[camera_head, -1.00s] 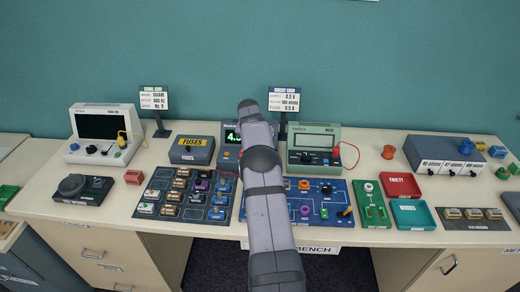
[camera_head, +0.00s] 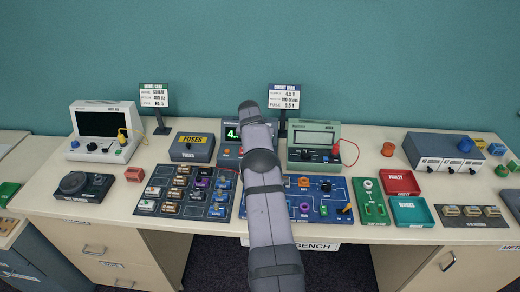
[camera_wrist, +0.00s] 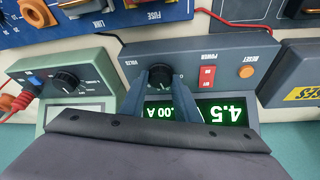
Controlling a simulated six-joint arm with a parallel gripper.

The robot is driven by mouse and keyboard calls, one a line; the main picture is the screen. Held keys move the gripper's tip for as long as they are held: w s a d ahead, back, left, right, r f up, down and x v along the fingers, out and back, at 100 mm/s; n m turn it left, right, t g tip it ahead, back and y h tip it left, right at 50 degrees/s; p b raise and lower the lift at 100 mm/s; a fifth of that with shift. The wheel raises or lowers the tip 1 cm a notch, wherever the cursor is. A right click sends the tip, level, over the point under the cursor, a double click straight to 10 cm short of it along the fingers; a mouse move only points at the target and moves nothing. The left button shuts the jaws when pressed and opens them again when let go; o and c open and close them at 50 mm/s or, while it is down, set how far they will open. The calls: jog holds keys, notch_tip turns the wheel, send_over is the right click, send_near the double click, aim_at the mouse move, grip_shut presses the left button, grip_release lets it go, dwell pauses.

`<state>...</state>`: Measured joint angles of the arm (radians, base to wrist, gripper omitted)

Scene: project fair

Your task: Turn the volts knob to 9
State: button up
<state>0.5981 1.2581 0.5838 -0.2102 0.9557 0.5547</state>
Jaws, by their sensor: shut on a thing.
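The volts knob (camera_wrist: 159,74) is a round black knob on the front of the grey power supply (camera_wrist: 225,53), beside the lettering VOLTS. The wrist view shows the supply upside down. My gripper (camera_wrist: 160,84) is shut on the knob, one finger on each side. The green display (camera_wrist: 222,112) reads 4.5, with a current reading ending in .00 A partly behind a finger. In the head view the power supply (camera_head: 229,151) is half behind my arm, with a 4 showing on its display. The knob and my fingers are hidden there.
A red switch (camera_wrist: 207,76) and an orange reset button (camera_wrist: 246,72) are on the same panel. The green multimeter (camera_head: 314,142) stands close on the right, the fuses box (camera_head: 191,158) on the left. A blue circuit board (camera_head: 330,190) lies in front.

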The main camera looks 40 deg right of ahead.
jog(key=shift+m, duration=0.6)
jog(key=o, duration=1)
jog(key=shift+g, duration=0.3)
jog(key=shift+o, duration=0.2)
jog(key=b+v, duration=0.3)
jog(key=v, duration=0.4)
jog(key=shift+a+b, duration=0.15)
jog(key=shift+b, duration=0.2)
jog(key=shift+r, duration=0.15)
